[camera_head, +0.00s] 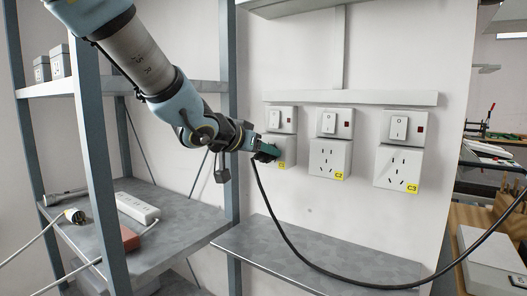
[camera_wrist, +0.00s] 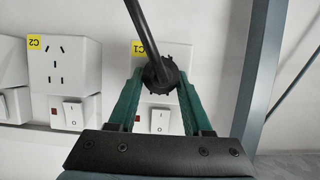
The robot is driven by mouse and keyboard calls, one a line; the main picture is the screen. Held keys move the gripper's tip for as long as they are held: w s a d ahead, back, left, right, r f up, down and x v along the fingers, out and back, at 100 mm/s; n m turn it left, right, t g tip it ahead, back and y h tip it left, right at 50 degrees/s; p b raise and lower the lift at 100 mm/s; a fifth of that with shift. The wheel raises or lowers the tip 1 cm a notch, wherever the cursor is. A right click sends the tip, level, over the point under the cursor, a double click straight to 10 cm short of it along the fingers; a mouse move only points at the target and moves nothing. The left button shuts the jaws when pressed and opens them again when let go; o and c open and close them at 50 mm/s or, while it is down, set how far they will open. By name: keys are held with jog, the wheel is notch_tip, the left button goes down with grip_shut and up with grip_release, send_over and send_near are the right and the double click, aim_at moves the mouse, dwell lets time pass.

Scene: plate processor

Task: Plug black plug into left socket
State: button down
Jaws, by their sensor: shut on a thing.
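The black plug (camera_wrist: 160,73) is between the two green fingers of my gripper (camera_wrist: 157,90) in the wrist view, with its cable leading away. In the head view my gripper (camera_head: 262,151) holds the plug at the left socket (camera_head: 285,150), which bears a yellow C1 label. The plug and fingers cover part of that socket's face. The plug is at or very near the face; I cannot tell whether its pins are inside.
The middle socket C2 (camera_head: 329,157) and right socket C3 (camera_head: 398,166) are empty. The black cable (camera_head: 300,252) loops down and right past the grey shelf (camera_head: 330,265). A metal rack (camera_head: 90,150) at left holds a white power strip (camera_head: 137,207) and a white plug (camera_head: 74,215).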

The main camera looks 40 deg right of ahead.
jog(key=shift+c, duration=1.3)
grip_release()
jog(key=p+v, duration=0.1)
jog(key=v, duration=1)
jog(key=shift+p, duration=0.3)
jog(key=shift+d, duration=0.1)
